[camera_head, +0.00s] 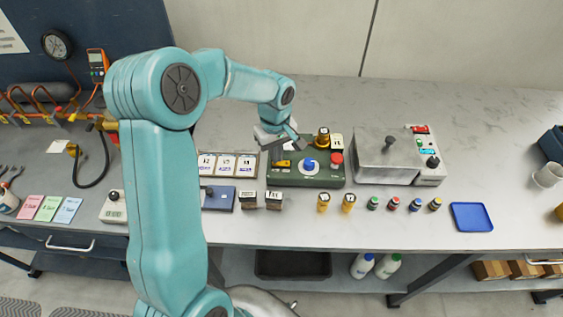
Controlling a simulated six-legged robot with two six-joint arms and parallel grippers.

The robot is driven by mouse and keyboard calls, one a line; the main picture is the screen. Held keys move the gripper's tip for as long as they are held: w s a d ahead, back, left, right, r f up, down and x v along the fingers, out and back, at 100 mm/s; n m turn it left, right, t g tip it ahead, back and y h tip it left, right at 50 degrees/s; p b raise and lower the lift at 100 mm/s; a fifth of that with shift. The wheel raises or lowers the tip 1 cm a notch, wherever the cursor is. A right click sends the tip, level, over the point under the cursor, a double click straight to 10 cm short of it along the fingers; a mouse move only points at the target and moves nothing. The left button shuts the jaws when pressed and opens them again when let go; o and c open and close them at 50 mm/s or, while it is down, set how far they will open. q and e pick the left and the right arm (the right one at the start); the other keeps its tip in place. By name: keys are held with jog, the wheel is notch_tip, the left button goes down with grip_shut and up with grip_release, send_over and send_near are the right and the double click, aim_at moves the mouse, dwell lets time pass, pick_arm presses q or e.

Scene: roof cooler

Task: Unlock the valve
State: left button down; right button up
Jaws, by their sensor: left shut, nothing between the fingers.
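A dark green control box (318,180) stands on the bench at the middle. On its top are a blue knob (309,165) on a white base, a red button (336,158), a yellow lever-like part (283,163) and a brass-coloured fitting (322,137) at the back. I cannot tell for sure which of these is the valve or its lock. My left gripper (284,143) is shut and empty, over the box's back left corner close to the yellow part. I cannot tell whether it touches the box. The gripper hides part of that corner. My right gripper is out of view.
A grey metal device (378,152) stands right of the box. Small bottles (372,203) and a blue tray (472,217) lie along the front. Labelled cards (227,164) lie left of the box. Copper pipes (40,112) run at the far left.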

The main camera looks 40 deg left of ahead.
pick_arm(q)
jog(key=shift+f+b, duration=0.35)
jog(key=shift+f, duration=0.1)
jog(key=shift+r, duration=0.1)
jog(key=shift+r+p, duration=2.35)
jog(key=shift+r, duration=1.15)
jog(key=shift+f, duration=0.1)
jog(key=shift+s+d, duration=0.1)
